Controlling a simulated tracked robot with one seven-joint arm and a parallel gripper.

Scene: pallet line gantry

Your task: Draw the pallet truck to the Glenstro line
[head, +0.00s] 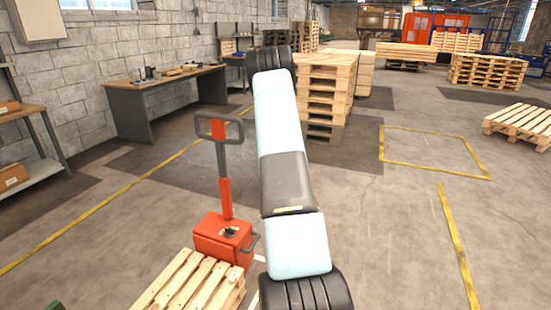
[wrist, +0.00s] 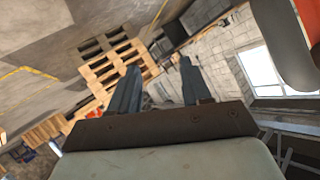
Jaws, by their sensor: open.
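The pallet truck (head: 226,237) is red-orange, with an upright handle ending in a grey loop (head: 219,128). It stands at the lower middle of the head view, left of my arm, with a wooden pallet (head: 197,284) right by it in front. My arm crosses the middle of the head view and hides part of the floor beside the truck. My gripper (wrist: 157,82) shows in the wrist view, its two dark fingers apart with nothing between them. I cannot make out which line is the Glenstro line.
Yellow lines mark the floor, with a yellow-outlined bay (head: 436,152) at the right. A workbench (head: 165,84) and shelf (head: 30,124) stand along the left wall. A pallet stack (head: 325,88) stands behind my arm. A low pallet (head: 521,122) lies far right. The right-hand floor is mostly clear.

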